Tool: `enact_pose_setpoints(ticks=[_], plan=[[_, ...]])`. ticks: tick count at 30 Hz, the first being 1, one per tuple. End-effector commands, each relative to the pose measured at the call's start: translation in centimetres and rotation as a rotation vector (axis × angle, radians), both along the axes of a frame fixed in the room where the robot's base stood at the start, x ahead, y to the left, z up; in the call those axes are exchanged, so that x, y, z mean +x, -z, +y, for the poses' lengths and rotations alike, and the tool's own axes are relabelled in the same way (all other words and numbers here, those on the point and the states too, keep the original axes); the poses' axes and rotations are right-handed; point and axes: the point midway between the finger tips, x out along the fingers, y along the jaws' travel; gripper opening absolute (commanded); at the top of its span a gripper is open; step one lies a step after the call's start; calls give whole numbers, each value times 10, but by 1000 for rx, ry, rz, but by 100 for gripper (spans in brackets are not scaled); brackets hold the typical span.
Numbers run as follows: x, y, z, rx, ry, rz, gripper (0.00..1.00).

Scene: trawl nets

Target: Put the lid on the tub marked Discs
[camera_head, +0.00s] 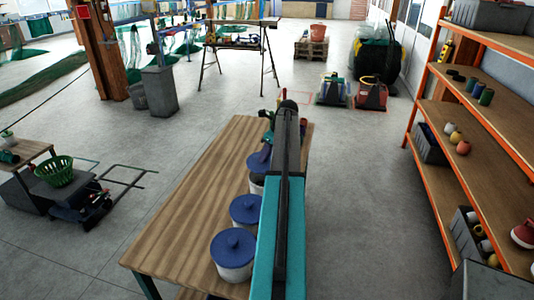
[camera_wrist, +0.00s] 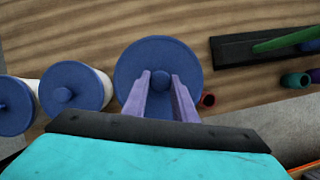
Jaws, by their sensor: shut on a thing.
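My gripper (camera_wrist: 160,82) is shut on the knob of a round blue lid (camera_wrist: 158,52), between its two purple fingers. In the head view the lid (camera_head: 254,162) is partly hidden by my arm. A pale tub (camera_head: 257,188) shows just below it on the wooden table, largely hidden by my arm, with a dark band at its top. I cannot tell whether the lid touches this tub. In the wrist view the lid hides whatever lies under it. No marking on any tub can be read, so I cannot tell which one is Discs.
Two pale tubs with blue lids (camera_head: 233,245) (camera_head: 246,208) stand nearer on the table (camera_head: 190,210). The table's left side is clear.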

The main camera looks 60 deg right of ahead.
Motion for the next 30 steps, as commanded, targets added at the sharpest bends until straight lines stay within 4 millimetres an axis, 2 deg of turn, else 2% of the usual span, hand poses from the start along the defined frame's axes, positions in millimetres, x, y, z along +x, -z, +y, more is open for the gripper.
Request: enact_pose_setpoints(ticks=[14,30], plan=[[1,6,1,1,-4,0,4],[2,39,2,0,-5,0,4]])
